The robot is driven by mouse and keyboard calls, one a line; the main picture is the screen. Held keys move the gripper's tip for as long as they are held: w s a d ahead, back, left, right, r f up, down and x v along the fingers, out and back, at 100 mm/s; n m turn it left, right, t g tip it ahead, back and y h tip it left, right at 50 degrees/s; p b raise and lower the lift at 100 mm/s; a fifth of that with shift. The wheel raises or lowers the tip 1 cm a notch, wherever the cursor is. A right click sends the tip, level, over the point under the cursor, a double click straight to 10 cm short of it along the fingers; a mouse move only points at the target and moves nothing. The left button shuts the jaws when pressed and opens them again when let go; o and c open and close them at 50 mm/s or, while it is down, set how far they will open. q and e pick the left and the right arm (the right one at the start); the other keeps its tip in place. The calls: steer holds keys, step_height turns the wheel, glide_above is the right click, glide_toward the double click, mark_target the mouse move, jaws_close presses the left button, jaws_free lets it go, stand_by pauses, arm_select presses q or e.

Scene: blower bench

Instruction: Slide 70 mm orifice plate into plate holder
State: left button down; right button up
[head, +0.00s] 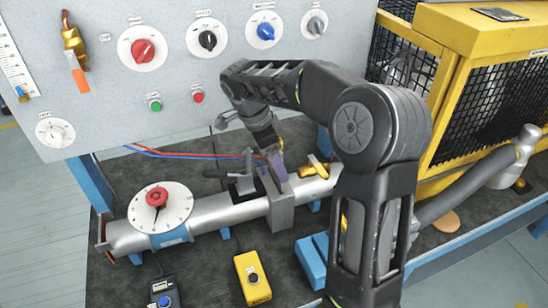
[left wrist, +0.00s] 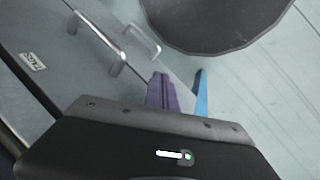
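The plate holder (head: 281,214) is a grey upright block set in the silver pipe on the bench. My right arm reaches in from the lower right, and the purple fingers of my right gripper (head: 279,170) point down at the top of this block. They look close together, but whether they hold anything is too small to tell. I cannot make out the 70 mm orifice plate; the fingers and holder may hide it. In the left wrist view, the purple fingers of my left gripper (left wrist: 161,92) are together with nothing visible between them. My left gripper is outside the head view.
The silver pipe (head: 238,210) crosses the bench, with a red-knobbed dial (head: 160,207) at left and a brass handle (head: 315,168) at right. A yellow box (head: 252,278) lies in front. A knobbed panel (head: 120,90) stands behind; a yellow cage (head: 490,45) stands right.

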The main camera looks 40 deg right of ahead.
steer(key=shift+f+b, duration=0.85)
steer(key=shift+f, duration=0.1)
stand_by(0.6)
steer(key=shift+r, duration=0.3)
steer(key=shift+f, duration=0.25)
stand_by(0.8)
steer(key=shift+r, duration=0.3)
stand_by(1.0)
steer(key=shift+f+b, duration=0.8)
steer(key=shift+f, duration=0.05)
steer(key=shift+r, duration=0.35)
stand_by(0.7)
steer(key=shift+a+f, duration=0.15)
steer(key=shift+a, duration=0.15)
stand_by(1.6)
